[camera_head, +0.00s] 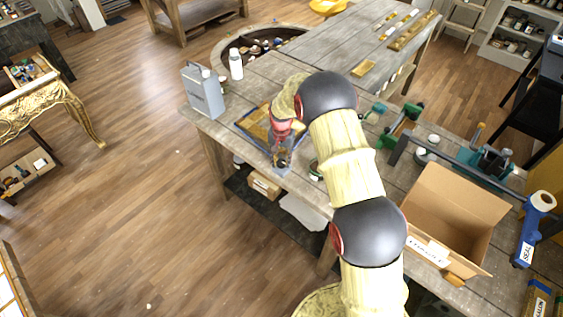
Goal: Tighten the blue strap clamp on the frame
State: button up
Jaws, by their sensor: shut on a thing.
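A gilt frame (256,121) lies on the near left part of the wooden workbench, with a thin blue strap (243,131) along its edge. My gripper (282,163) points down at the frame's near right corner, by the bench's front edge. It is shut on a small part of the blue strap clamp (283,173) there. The fingers and my arm cover much of the clamp and the right side of the frame. How tight the strap is cannot be told at this size.
A grey metal can (203,92) and a white bottle (236,64) stand left of the frame. An open cardboard box (452,215), a green-and-grey bar clamp (486,160) and a blue tape dispenser (530,232) are at right. Bare bench top (315,52) lies behind.

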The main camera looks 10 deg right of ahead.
aim_at(281, 162)
dwell(0.4)
jog(key=o, duration=1.2)
jog(key=shift+c, duration=0.2)
notch_tip(281, 162, up, 12)
